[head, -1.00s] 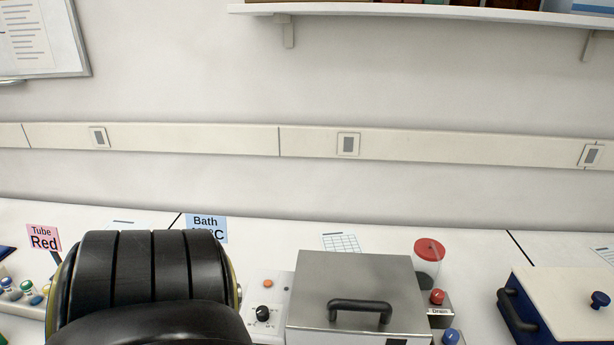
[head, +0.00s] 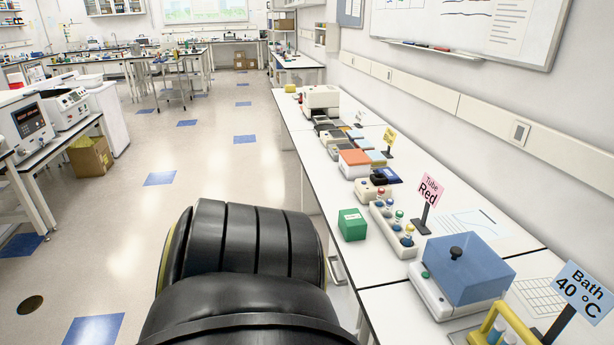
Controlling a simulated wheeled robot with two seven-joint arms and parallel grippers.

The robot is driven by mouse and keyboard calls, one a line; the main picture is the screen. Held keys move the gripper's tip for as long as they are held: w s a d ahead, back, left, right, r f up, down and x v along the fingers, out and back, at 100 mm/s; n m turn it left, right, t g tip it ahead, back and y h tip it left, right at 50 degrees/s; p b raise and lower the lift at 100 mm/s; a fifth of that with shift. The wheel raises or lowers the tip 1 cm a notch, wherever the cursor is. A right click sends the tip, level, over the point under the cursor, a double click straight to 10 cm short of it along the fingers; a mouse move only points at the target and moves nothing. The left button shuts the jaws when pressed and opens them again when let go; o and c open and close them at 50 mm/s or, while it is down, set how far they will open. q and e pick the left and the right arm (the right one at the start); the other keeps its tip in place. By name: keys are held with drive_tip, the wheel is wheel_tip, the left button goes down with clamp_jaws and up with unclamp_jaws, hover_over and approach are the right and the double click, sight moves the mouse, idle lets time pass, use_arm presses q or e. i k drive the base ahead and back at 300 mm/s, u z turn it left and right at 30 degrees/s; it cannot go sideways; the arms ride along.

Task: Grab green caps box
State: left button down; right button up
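A small green box (head: 352,225) with a white label on top sits near the front edge of the white bench (head: 324,193) in the head view. It stands just left of a rack of tubes with coloured caps (head: 393,226). A large black rounded part of my own arm fills the bottom centre, left of the bench and below the box. Neither gripper's fingers show in the view.
A blue-lidded bath (head: 468,269) stands to the right of the box, with a "Tube Red" sign (head: 428,198) and a "Bath 40 °C" sign (head: 582,290) close by. Several devices line the bench further back. Open floor (head: 229,160) lies to the left.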

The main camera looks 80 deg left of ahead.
sight(352, 225)
drive_tip(key=u, duration=2.25)
